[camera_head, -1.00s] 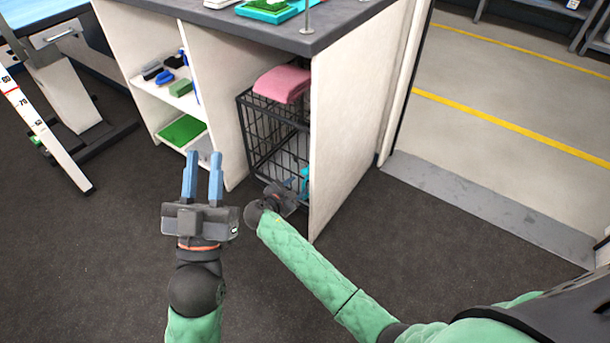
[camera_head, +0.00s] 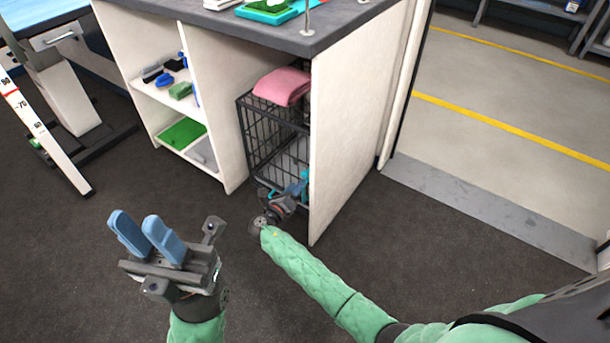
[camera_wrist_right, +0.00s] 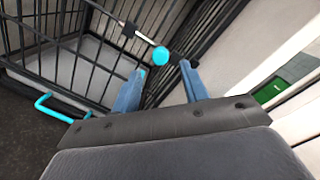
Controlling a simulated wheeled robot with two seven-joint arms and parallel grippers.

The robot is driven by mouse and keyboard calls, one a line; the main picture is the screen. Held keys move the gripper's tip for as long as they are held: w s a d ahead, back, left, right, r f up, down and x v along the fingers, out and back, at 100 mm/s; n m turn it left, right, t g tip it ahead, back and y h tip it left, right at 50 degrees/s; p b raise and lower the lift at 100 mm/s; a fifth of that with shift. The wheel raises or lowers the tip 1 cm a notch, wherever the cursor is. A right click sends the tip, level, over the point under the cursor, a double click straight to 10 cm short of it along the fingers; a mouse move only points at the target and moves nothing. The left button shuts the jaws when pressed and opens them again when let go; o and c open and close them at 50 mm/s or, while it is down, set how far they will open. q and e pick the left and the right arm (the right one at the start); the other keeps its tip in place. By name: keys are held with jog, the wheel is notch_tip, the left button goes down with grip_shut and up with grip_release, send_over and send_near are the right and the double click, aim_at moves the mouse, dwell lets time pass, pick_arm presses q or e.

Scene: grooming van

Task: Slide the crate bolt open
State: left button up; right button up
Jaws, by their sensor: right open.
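The black wire crate (camera_head: 262,143) stands in the right bay under the counter. In the right wrist view the crate (camera_wrist_right: 105,45) shows close up, with a metal bolt rod (camera_wrist_right: 138,32) that ends in a round turquoise knob (camera_wrist_right: 161,56). My right gripper (camera_wrist_right: 160,85) is open, its blue fingers on either side of and just short of the knob in that picture; I cannot tell if they touch it. In the head view my right gripper (camera_head: 293,192) is at the crate's lower front, partly hidden. My left gripper (camera_head: 145,232) is open and empty over the floor.
A turquoise handle (camera_wrist_right: 62,107) sits low on the crate. A pink folded towel (camera_head: 282,86) lies on top of the crate. The white side panel (camera_head: 350,130) stands close on the right. The dark floor in front is clear.

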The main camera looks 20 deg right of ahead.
aim_at(304, 176)
jog(key=b+x, duration=0.2)
jog(key=x, duration=0.5)
jog(key=shift+d, duration=0.15)
